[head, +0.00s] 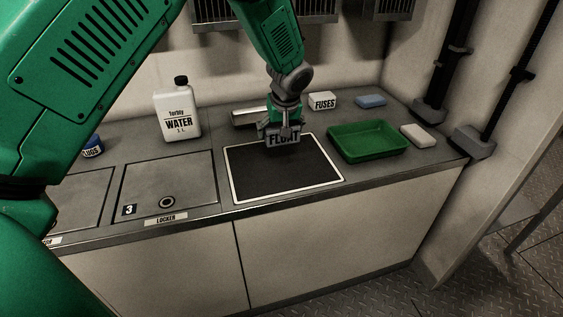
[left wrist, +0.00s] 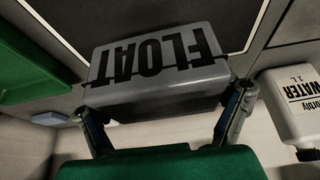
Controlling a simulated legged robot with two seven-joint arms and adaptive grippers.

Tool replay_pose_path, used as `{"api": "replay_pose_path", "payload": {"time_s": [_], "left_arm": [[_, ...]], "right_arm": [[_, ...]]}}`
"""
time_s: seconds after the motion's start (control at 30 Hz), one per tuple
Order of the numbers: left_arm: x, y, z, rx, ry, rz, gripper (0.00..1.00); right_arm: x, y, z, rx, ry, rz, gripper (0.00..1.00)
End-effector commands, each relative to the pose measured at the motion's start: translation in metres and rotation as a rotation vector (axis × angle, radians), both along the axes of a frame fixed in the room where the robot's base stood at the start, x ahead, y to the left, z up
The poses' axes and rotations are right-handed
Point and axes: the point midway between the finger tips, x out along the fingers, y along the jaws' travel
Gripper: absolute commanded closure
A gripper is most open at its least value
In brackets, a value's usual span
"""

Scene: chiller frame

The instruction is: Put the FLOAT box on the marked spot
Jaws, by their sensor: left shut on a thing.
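The FLOAT box (head: 283,139) is a small grey block with black lettering. My left gripper (head: 284,130) is shut on it and holds it at the back edge of the marked spot, a black rectangle with a white outline (head: 285,175). In the left wrist view the FLOAT box (left wrist: 160,65) sits between the two fingers of the gripper (left wrist: 165,115), with the black area (left wrist: 200,12) beyond it. I cannot tell whether the box touches the counter. My right gripper is in neither view.
A green tray (head: 368,155) stands right of the spot, with a white block (head: 418,136) beside it. A FUSES box (head: 322,101) and a blue block (head: 370,101) lie behind. A WATER bottle (head: 177,112) stands left, behind a locker hatch (head: 170,182). The black rectangle is clear in front.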

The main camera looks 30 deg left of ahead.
Motion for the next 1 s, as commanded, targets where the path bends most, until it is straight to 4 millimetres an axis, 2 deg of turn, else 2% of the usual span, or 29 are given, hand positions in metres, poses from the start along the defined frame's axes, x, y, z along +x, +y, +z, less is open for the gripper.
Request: {"api": "replay_pose_path", "payload": {"time_s": [0.03,0.13,0.33,0.5,0.9,0.93,0.97,1.0], "left_arm": [[-0.001,0.001,-0.015,-0.002,0.004,0.000,0.50],[-0.001,0.001,-0.034,-0.003,0.005,-0.001,0.50],[-0.001,0.002,-0.054,-0.005,0.002,-0.002,0.50],[-0.001,0.001,-0.078,-0.003,0.003,-0.002,0.50],[-0.001,0.001,-0.083,-0.003,0.001,-0.002,0.50],[-0.001,0.001,-0.082,-0.003,0.001,-0.002,0.07],[-0.001,0.001,-0.082,-0.003,0.001,-0.002,0.00],[-0.001,0.001,-0.082,-0.003,0.001,-0.002,0.00]], "right_arm": [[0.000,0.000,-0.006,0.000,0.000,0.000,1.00],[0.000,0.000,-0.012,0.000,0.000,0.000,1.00],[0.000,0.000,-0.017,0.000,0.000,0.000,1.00],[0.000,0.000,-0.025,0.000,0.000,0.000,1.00],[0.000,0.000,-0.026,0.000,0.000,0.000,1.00],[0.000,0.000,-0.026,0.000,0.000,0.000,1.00],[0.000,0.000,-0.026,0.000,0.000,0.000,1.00],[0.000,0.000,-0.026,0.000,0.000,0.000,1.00]]}}
